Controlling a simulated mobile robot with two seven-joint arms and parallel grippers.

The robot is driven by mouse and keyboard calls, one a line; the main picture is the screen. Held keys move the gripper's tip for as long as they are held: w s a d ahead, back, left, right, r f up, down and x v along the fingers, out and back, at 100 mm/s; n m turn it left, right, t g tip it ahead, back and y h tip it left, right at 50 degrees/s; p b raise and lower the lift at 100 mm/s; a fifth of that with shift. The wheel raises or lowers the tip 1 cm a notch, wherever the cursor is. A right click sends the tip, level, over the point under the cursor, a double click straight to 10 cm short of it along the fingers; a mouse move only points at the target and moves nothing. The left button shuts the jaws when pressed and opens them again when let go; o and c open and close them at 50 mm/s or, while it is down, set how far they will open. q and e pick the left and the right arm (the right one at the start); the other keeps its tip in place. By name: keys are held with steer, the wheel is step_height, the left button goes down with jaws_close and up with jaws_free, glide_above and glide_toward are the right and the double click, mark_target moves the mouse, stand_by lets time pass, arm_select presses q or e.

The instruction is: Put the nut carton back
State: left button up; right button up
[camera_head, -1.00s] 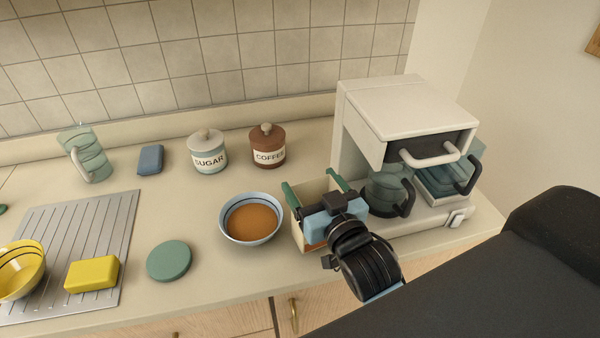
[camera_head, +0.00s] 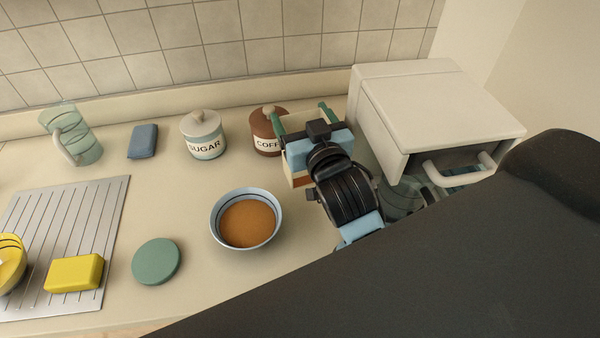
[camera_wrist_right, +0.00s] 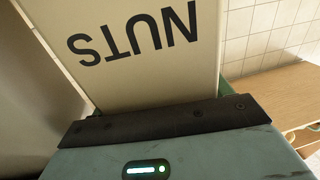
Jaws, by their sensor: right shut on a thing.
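The nut carton (camera_head: 301,121) is cream with a brownish band low down. My left gripper is not in view.
The brown coffee jar (camera_head: 264,139) is close left of the carton and partly covered. The sugar jar (camera_head: 204,142) stands farther left. A bowl of brown contents (camera_head: 247,222) sits in front. Counter left of the bowl is partly clear.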

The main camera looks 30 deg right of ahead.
mark_target(299, 129)
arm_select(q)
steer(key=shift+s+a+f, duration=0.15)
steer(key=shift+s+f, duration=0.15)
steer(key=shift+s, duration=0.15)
arm_select(e)
steer(key=shift+w+d+r+m+h, duration=0.1)
steer(key=shift+w+r+m+h, duration=0.35)
steer(key=shift+r, duration=0.4)
steer(key=shift+w+d+r+m+h, duration=0.2)
steer(key=shift+w+r+h, duration=0.35)
steer(key=shift+r, duration=0.25)
steer(key=shift+w+d+r+m+h, duration=0.1)
steer(key=shift+w+r+m+h, duration=0.4)
steer(key=shift+r, duration=0.35)
steer(key=shift+n, duration=0.25)
step_height(299, 129, down, 4)
steer(key=shift+f+b, duration=0.25)
steer(key=shift+b, duration=0.35)
steer(key=shift+f, duration=0.65)
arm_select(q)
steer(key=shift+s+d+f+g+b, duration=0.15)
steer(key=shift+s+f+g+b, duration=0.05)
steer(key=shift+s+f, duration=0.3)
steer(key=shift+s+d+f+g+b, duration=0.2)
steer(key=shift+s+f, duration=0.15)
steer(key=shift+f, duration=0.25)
arm_select(e)
steer(key=shift+f, duration=2.15)
